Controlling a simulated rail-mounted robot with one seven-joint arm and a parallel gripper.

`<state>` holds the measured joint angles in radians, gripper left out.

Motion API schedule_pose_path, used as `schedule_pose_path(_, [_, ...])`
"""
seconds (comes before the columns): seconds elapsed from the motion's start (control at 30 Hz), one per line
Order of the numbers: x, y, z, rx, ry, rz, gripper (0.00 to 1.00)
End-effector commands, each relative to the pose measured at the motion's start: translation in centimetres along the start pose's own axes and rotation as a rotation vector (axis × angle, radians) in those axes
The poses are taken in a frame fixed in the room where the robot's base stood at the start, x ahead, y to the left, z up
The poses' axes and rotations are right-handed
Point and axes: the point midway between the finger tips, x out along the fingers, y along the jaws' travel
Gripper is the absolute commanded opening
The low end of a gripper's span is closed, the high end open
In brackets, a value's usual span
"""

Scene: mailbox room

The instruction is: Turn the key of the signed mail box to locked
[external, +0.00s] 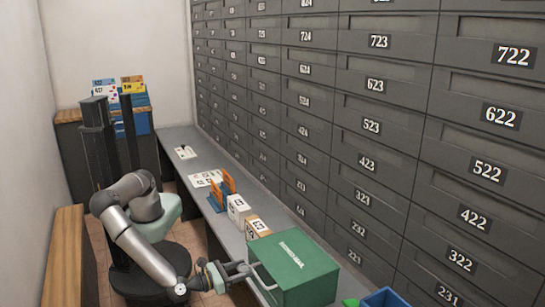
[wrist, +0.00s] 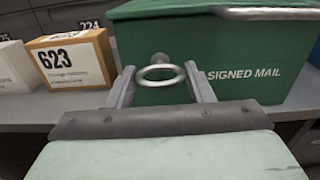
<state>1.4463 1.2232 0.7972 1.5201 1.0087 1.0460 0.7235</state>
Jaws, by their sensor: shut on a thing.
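The green signed mail box (external: 294,268) stands at the near end of the counter in the external view. In the wrist view, its front face (wrist: 225,55) reads SIGNED MAIL and its lid looks closed. A metal key ring (wrist: 160,84) sits upright of the lock at the box front, lying roughly flat across the view. My gripper (wrist: 158,70) has one finger on each side of this ring and is shut on the key. In the external view, my gripper (external: 250,270) is at the box's left side. The keyhole is hidden.
A cardboard parcel marked 623 (wrist: 70,62) stands left of the box, with a white parcel (external: 238,208) farther along the counter (external: 180,142). A blue bin (external: 385,298) is at the near edge. Numbered grey mailboxes (external: 370,130) line the wall.

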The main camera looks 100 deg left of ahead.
Motion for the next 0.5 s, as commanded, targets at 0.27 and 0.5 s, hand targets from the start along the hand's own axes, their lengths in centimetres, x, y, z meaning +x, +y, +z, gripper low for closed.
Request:
schedule_pose_path(0.27, [-0.01,0.00,0.09,-0.128,0.000,0.000,0.24])
schedule_pose_path(0.5, [-0.01,-0.01,0.06,-0.337,0.001,0.000,0.24])
